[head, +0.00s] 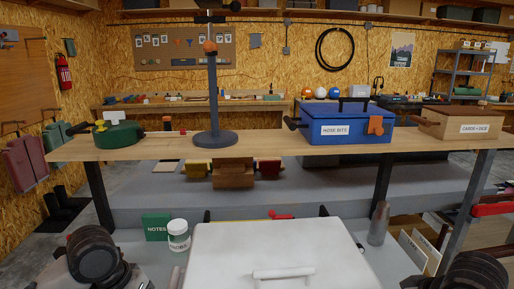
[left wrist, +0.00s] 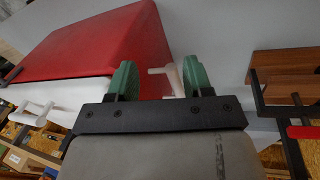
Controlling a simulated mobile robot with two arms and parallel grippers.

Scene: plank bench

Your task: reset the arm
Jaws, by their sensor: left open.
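My left gripper (left wrist: 158,78) shows in the left wrist view, with its two green fingers apart. A pale rod-like piece (left wrist: 172,72) shows between the fingers, and I cannot tell how far beyond them it is. A large red body (left wrist: 95,50) with a white part (left wrist: 60,96) lies behind and left of the fingers. In the head view, dark round parts of my arms show at the lower left and lower right corners. Neither gripper's fingers can be seen there.
A plank bench (head: 262,149) crosses the head view. On it stand a green round pot (head: 119,134), a dark post stand (head: 213,105), a blue box (head: 345,125) and a wooden box (head: 465,123). A white handled lid (head: 235,250) fills the near middle, beside a labelled jar (head: 179,236).

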